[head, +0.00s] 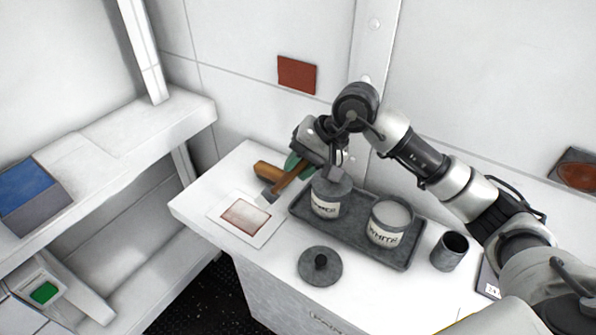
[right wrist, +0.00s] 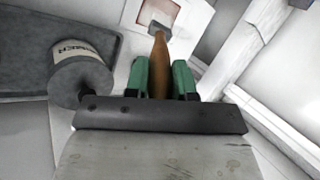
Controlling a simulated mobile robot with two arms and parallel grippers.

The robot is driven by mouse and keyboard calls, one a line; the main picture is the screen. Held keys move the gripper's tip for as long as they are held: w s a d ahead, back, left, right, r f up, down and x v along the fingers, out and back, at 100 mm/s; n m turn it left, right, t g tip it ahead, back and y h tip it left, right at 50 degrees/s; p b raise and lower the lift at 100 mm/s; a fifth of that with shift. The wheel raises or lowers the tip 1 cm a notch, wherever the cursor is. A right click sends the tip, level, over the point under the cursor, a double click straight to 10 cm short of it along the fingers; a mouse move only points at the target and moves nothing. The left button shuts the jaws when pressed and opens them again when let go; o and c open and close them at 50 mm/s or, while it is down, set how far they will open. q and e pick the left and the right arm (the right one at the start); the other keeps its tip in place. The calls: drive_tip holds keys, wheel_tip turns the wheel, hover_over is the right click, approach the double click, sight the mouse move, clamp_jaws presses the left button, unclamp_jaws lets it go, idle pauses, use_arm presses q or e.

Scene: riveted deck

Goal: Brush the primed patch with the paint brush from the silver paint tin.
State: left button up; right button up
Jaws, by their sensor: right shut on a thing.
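My right gripper (head: 300,166) is shut on the paint brush (head: 287,182) by its brown handle. In the right wrist view, the green fingers (right wrist: 160,78) close on both sides of the handle (right wrist: 158,62). The grey brush head points down toward a white card with a pale, red-edged patch (head: 244,215). It overlaps the patch's edge in the wrist view; I cannot tell if it touches. A primer-labelled tin (head: 329,197) and an open tin labelled white (head: 390,222) stand on a tray. No tin is readably marked silver. My left gripper is not in view.
The grey tray (head: 402,262) lies on the white bench, with a round knobbed lid (head: 320,266) in front and a dark cup (head: 450,251) at right. A brown wooden piece (head: 267,171) shows behind the brush. A rust-red square (head: 297,75) is on the wall.

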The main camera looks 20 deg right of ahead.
drive_tip(key=shift+s+d+r, duration=0.1)
drive_tip(key=shift+d+r, duration=0.05)
drive_tip(key=shift+r, duration=0.75)
drive_tip(key=shift+r+p, duration=0.35)
drive_tip(key=shift+r, duration=0.2)
